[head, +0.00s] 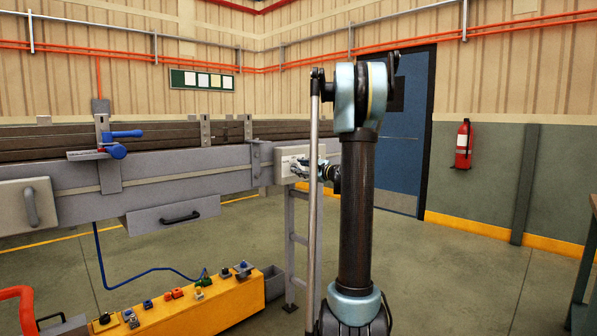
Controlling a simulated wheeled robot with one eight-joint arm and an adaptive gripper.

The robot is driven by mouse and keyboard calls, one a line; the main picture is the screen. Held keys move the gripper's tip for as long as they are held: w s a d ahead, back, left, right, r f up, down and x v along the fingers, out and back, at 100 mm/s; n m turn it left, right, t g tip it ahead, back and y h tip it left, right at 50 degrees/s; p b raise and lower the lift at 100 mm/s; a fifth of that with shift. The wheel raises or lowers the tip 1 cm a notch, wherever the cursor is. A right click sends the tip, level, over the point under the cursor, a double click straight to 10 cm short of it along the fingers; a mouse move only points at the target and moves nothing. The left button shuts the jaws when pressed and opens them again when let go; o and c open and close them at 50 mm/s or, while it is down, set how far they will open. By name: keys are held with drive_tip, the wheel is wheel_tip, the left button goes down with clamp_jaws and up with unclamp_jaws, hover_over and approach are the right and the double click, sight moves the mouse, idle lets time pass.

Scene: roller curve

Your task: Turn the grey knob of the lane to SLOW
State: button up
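My arm rises in front of the head camera, and my gripper (299,168) is small and far off, at a cream panel (286,163) on the right end of the grey roller lane (155,174). The gripper overlaps the panel in this view; I cannot tell whether it touches it. Its fingers are too small to tell open from shut. I cannot make out a grey knob or the word SLOW; the gripper and my arm cover part of the panel.
A yellow box (236,302) with several buttons and knobs stands low in front of the lane. A blue-handled lever (122,134) and a drawer (170,214) are on the lane. A blue door (404,145) and red extinguisher (463,144) are behind.

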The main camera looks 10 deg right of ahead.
drive_tip(key=v, duration=1)
drive_tip(key=s+a+f+n+g+h, duration=0.2)
drive_tip(key=s+a+f+n+g, duration=0.35)
drive_tip(key=s, duration=0.65)
drive_tip(key=s+a+f+n+g+h, duration=0.1)
drive_tip(key=s+a+f+n+g, duration=0.2)
drive_tip(key=s+a+f+n, duration=0.6)
drive_tip(key=s+d+f+n+g+h, duration=0.1)
drive_tip(key=s+d+f+h, duration=0.1)
drive_tip(key=s, duration=0.6)
drive_tip(key=s+d+f+n+g+h, duration=0.1)
drive_tip(key=s+d+f+n+h, duration=0.1)
drive_tip(key=s+f, duration=0.5)
drive_tip(key=s+d+f+n+g+h, duration=0.2)
drive_tip(key=s+d+f+h, duration=0.1)
drive_tip(key=s, duration=0.7)
drive_tip(key=shift+d+f+h, duration=0.3)
drive_tip(key=shift+d+f, duration=0.4)
drive_tip(key=shift+d, duration=0.1)
drive_tip(key=shift+a+n, duration=0.1)
drive_tip(key=shift+n, duration=0.15)
